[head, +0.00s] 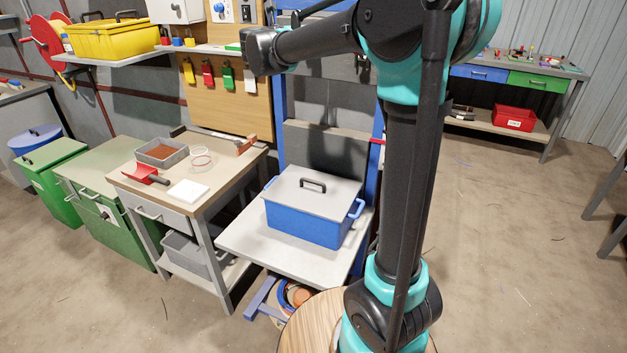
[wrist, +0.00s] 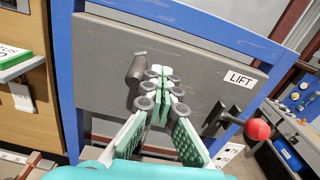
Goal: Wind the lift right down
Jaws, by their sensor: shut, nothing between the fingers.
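The lift has a blue frame (wrist: 66,85) and a grey panel (wrist: 205,70) with a white LIFT label (wrist: 241,79). A dark cylindrical handle (wrist: 137,68) stands out from the panel, just left of my fingertips; its lower part is partly hidden. My gripper (wrist: 163,85) is shut and empty in front of the panel; I cannot tell whether it touches the handle. The gripper cannot be made out there.
Left of the lift stands a workbench (head: 125,178) with a grey tray (head: 161,153) and red scoop (head: 146,175). Hanging tags (head: 208,75) line the board above. Round coloured items (head: 295,293) lie under the platform. Floor at right (head: 500,230) is mostly clear.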

